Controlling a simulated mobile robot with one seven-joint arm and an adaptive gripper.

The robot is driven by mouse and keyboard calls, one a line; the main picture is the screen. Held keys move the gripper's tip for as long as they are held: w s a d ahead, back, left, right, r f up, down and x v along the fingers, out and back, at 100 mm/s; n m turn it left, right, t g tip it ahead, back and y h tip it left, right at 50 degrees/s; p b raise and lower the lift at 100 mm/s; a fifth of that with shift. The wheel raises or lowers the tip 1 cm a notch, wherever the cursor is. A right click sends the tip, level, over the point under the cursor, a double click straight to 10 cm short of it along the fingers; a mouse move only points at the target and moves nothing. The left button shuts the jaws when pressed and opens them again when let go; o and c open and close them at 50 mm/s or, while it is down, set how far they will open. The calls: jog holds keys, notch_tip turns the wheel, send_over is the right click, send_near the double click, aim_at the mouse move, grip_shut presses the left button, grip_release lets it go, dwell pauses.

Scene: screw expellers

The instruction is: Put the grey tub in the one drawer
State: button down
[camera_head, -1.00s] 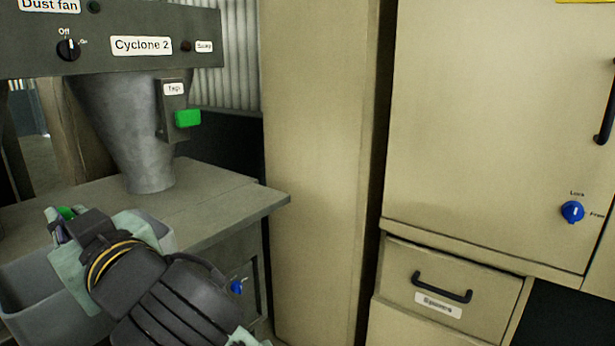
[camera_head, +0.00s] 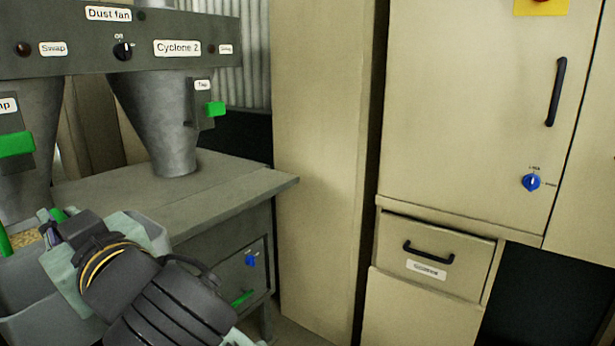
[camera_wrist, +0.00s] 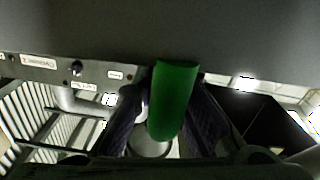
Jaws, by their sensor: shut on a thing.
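The grey tub (camera_head: 25,320) is at the lower left in the head view, partly behind my arm. Some tan grainy material shows inside it. My gripper (camera_head: 60,222) is at the tub and shut on a green grip. In the wrist view the green grip (camera_wrist: 174,100) stands between my two fingers, against a broad grey surface. The drawer (camera_head: 435,262) is at the lower right, below a beige cabinet door. It has a black handle and a white label, and its front looks shut.
A grey bench (camera_head: 225,190) stands behind the tub, with a cyclone cone (camera_head: 155,120) on it. Below its top is a front with a blue knob (camera_head: 251,259). A beige column (camera_head: 318,170) stands between bench and cabinet (camera_head: 460,110). The cabinet door has a blue lock knob (camera_head: 531,182).

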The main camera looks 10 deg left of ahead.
jog(key=shift+s, duration=0.4)
jog(key=w+d+f+m+t+h, duration=0.1)
jog(key=w+f+m+t, duration=0.15)
jog(key=w, duration=0.75)
jog(key=w+d+f+m+t+h, duration=0.1)
jog(key=w+d+f+t+h, duration=0.15)
jog(key=w, duration=0.75)
jog(key=w+d+f+m+t+h, duration=0.25)
jog(key=w+d+f, duration=0.35)
jog(key=w+f, duration=0.35)
jog(key=w+d+f+m+t+h, duration=0.2)
jog(key=w+d+f+m+h, duration=0.1)
jog(key=w+d+f, duration=0.6)
jog(key=s+d+f+m+h, duration=0.1)
jog(key=d+f+h, duration=0.1)
jog(key=d+f, duration=0.4)
jog(key=s+d+f+m+t+h, duration=0.1)
jog(key=d+f, duration=0.5)
jog(key=f, duration=0.8)
jog(key=s+d+f+m+h, duration=0.2)
jog(key=d+f+h, duration=0.2)
jog(key=f, duration=0.6)
jog(key=shift+d+f+m+t+h, duration=0.25)
jog(key=shift+d+m+t+h, duration=0.1)
jog(key=shift+d, duration=0.8)
